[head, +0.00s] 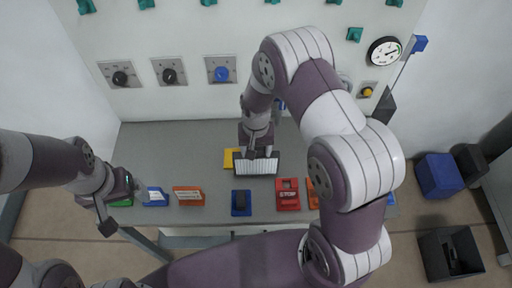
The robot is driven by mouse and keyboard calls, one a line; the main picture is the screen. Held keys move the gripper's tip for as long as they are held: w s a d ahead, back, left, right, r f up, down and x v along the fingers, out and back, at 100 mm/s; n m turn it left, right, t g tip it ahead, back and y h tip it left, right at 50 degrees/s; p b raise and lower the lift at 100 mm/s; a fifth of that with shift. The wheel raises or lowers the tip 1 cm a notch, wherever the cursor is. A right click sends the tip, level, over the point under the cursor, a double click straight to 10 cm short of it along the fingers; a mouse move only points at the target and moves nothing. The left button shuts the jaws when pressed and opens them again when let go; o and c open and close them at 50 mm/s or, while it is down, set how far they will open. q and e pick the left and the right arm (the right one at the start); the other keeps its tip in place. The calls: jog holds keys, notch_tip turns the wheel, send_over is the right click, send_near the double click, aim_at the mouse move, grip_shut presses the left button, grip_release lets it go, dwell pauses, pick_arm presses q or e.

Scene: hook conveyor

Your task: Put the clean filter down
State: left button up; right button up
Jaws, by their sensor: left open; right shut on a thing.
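The clean filter (257,165) is a white pleated block with a dark frame. My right gripper (256,152) is shut on it and holds it over the middle of the grey table. I cannot tell whether the filter touches the table or the yellow item beside it. My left gripper (118,212) is open near the table's front left edge, close to a green item (122,202). Its fingers are partly hidden by the arm.
The grey table (160,145) carries a yellow item (229,158), blue (156,196) and orange (187,195) holders, a blue holder with a dark block (241,203) and a red box (288,194). A dark bin (450,254) and a blue bin (438,175) stand right.

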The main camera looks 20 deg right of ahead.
jog(key=shift+s+a+f, duration=0.1)
jog(key=shift+s+f, duration=0.05)
jog(key=shift+f, duration=0.55)
jog(key=o, duration=1.5)
jog(key=shift+r, duration=0.1)
